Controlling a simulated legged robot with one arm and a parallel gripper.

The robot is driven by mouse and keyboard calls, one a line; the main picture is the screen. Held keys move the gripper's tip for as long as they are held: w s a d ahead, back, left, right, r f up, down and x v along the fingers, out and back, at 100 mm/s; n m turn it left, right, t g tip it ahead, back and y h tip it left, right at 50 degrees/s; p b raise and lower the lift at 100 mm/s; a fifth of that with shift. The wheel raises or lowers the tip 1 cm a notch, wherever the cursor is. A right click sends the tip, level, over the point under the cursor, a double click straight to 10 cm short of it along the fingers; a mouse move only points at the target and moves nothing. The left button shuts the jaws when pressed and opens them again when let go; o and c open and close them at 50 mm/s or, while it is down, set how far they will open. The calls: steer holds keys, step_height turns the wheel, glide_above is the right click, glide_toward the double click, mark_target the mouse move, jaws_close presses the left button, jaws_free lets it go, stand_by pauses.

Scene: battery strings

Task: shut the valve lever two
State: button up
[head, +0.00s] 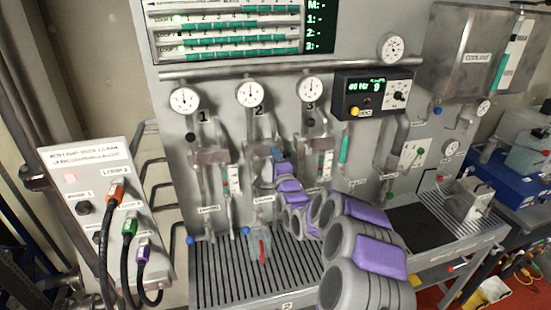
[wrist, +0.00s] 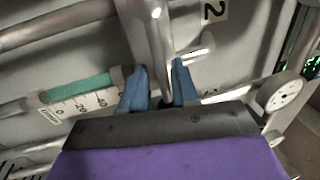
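The column marked 2 (head: 259,112) is in the middle of the grey panel, under its round gauge (head: 250,93). My gripper (head: 278,153) is at this column, just right of its pipework. In the wrist view its two blue fingers (wrist: 159,68) stand apart, one on each side of a metal pipe or stem (wrist: 153,35). I cannot tell whether they touch it. A pale metal handle (wrist: 197,49) sticks out to the right, just beyond the right finger, and may be valve lever two. In the head view my gripper and arm partly hide this area.
Similar columns under gauges stand left (head: 185,100) and right (head: 310,89). A slotted tray (head: 215,275) lies below, with a red-handled item (head: 263,250) at column two. A cable box (head: 85,175) stands left. In the wrist view, a gauge (wrist: 280,93) is close at right.

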steer(key=v, duration=1.7)
steer(key=shift+f, duration=0.2)
steer(key=shift+s, duration=0.15)
steer(key=s+d+f+n+g+h+b, duration=0.2)
steer(key=s+d+f+n+g, duration=0.15)
steer(key=s+n+g, duration=0.5)
steer(key=s+d+f+n+g+h+b, duration=0.25)
steer(key=s+f+g, duration=0.2)
steer(key=s, duration=0.65)
steer(key=s+d+r+n+g+b, duration=0.1)
steer(key=s+g, duration=0.1)
steer(key=s, duration=0.7)
steer(key=s+d+n+g, duration=0.1)
steer(key=s+d+g, duration=0.1)
steer(key=s, duration=0.7)
steer(key=s+d+r+n+g+h+b, duration=0.1)
steer(key=s+g, duration=0.3)
steer(key=s, duration=0.6)
steer(key=shift+d+r+n+b, duration=0.3)
steer(key=shift+d+n+b, duration=0.05)
steer(key=shift+d+n, duration=0.15)
